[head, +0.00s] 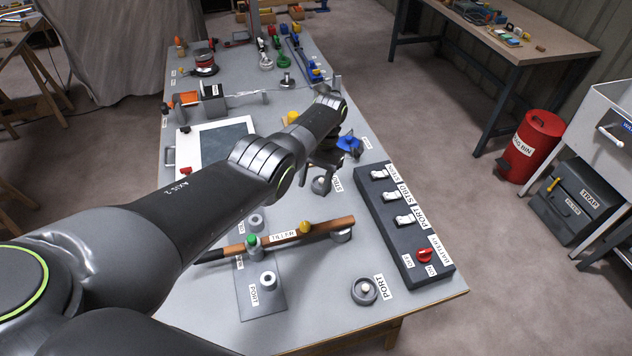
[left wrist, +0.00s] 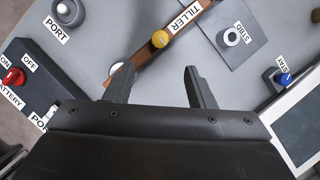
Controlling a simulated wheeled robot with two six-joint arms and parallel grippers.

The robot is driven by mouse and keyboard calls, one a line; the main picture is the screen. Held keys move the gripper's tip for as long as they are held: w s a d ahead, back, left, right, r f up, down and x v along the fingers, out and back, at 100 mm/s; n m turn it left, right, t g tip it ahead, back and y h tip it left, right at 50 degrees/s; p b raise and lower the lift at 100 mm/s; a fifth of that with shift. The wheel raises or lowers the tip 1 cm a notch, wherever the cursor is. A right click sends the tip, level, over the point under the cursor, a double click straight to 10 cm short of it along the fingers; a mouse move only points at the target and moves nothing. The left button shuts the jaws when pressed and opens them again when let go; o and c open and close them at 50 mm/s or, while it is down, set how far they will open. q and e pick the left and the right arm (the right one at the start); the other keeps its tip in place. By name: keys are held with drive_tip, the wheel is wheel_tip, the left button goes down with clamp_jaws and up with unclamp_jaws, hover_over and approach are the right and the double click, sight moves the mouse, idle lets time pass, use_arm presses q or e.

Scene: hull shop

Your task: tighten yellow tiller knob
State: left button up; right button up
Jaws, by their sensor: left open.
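The yellow tiller knob (head: 305,227) sits on the brown wooden tiller bar (head: 327,224), to the right of its label. In the left wrist view the yellow knob (left wrist: 160,39) lies just beyond the fingertips, roughly between them in the picture. My left gripper (left wrist: 156,72) is open with nothing between its fingers. In the head view the left gripper (head: 325,162) hangs over the bench, farther back than the knob and apart from it; its fingertips are hard to make out there. My right gripper is in neither view.
A green knob (head: 252,240) is on the tiller's left part. A dark switch panel (head: 427,262) with a red battery knob (head: 424,255) stands to the right. A PORT fitting (head: 364,290) is near the front edge. A framed dark screen (head: 215,146) lies left, behind my arm.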

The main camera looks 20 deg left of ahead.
use_arm(q)
drive_tip(key=v, duration=0.5)
drive_tip(key=shift+s+r+p, duration=0.1)
drive_tip(key=shift+r+p, duration=0.05)
drive_tip(key=shift+p, duration=0.15)
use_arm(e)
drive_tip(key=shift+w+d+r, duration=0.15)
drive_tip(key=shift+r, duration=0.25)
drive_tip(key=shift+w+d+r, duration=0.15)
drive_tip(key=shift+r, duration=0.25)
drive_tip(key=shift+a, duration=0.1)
